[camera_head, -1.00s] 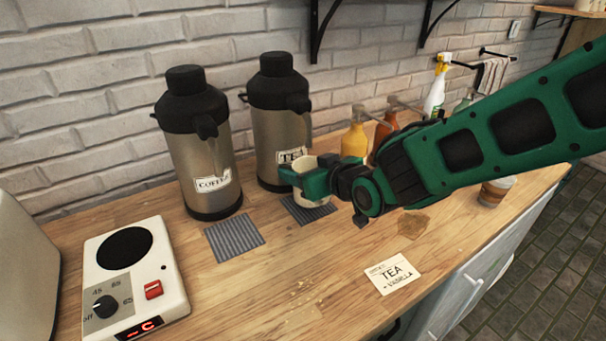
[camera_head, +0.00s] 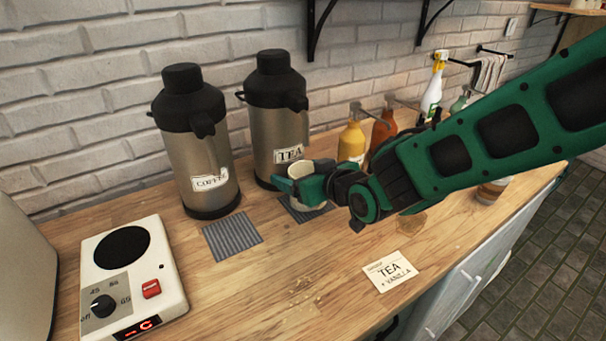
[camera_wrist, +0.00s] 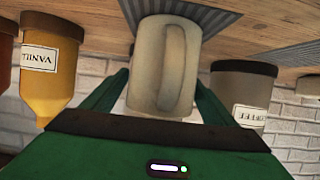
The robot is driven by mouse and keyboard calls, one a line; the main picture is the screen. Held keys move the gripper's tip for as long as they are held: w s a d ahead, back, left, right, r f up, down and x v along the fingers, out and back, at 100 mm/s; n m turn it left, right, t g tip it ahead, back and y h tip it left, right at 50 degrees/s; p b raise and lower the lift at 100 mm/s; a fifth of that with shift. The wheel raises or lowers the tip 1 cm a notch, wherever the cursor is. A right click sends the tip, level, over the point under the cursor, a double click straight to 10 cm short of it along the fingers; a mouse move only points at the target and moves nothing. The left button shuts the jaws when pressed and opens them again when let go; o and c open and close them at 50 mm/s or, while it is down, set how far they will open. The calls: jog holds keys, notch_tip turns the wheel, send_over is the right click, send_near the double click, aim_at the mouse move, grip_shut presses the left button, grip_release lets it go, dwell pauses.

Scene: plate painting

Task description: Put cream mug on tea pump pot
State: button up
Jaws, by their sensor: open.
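The cream mug (camera_head: 311,200) stands on the ribbed grey mat (camera_head: 293,212) in front of the tea pump pot (camera_head: 269,130). The pot is a steel flask with a black top and a TEA label. In the wrist view, which is upside down, the mug (camera_wrist: 146,62) has its handle facing the camera and its base at the mat (camera_wrist: 212,22). My gripper (camera_head: 290,186) is open around the mug, one finger on each side. Whether the fingers touch it is hard to tell. My gripper covers part of the mug in the head view.
The coffee pump pot (camera_head: 203,150) stands to the left, with an empty mat (camera_head: 232,237) before it. A hot plate (camera_head: 128,275) is at the front left. A yellow vanilla bottle (camera_head: 352,143) and other bottles stand behind my arm. An order card (camera_head: 390,270) lies on the clear front counter.

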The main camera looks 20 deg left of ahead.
jog(key=v, duration=1.1)
jog(key=shift+s+d, duration=0.25)
jog(key=shift+d, duration=0.05)
jog(key=shift+r, duration=0.1)
